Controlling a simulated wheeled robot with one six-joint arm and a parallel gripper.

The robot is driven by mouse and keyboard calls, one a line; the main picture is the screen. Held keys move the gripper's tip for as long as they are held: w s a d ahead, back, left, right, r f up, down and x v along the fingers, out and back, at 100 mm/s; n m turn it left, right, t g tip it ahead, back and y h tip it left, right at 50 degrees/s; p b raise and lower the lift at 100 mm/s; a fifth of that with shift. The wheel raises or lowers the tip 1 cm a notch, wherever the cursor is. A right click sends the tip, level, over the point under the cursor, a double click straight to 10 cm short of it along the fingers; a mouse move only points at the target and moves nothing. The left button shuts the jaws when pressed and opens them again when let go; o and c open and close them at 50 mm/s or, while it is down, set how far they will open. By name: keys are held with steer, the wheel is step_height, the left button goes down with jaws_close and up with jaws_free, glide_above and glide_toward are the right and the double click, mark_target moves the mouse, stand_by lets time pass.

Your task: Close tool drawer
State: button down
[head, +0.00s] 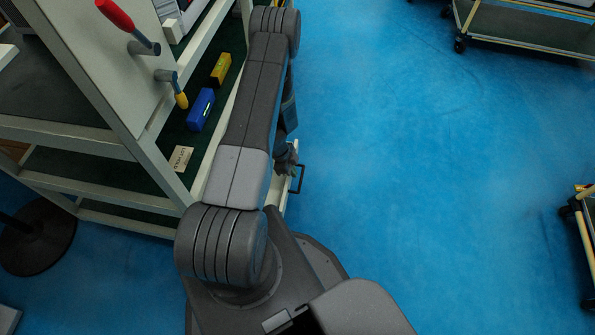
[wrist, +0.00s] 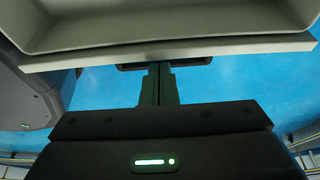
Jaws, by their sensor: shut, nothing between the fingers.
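The tool drawer (wrist: 170,43) shows in the wrist view as a pale grey tray with its open top and bare inside in sight. It stands open. Its dark handle (wrist: 195,63) is below the front edge in that view. In the head view the drawer's pale front (head: 288,190) juts out from the rack's right side, with the dark handle (head: 301,178) on it; my arm hides most of the drawer. My gripper (wrist: 159,68) is shut and empty, its fingertips at the drawer front beside the handle. I cannot tell whether they touch.
The rack (head: 150,150) stands at left, with a blue box (head: 201,109), a yellow box (head: 221,68) and a labelled card (head: 180,158) on a shelf. Red and yellow handled tools hang on its side. Blue floor is clear to the right; carts (head: 530,30) stand farther off.

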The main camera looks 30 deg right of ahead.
steer(key=shift+w+a, duration=0.1)
steer(key=w+a, duration=0.2)
steer(key=a, duration=0.1)
steer(key=w+a, duration=0.3)
steer(key=shift+w+a, duration=0.3)
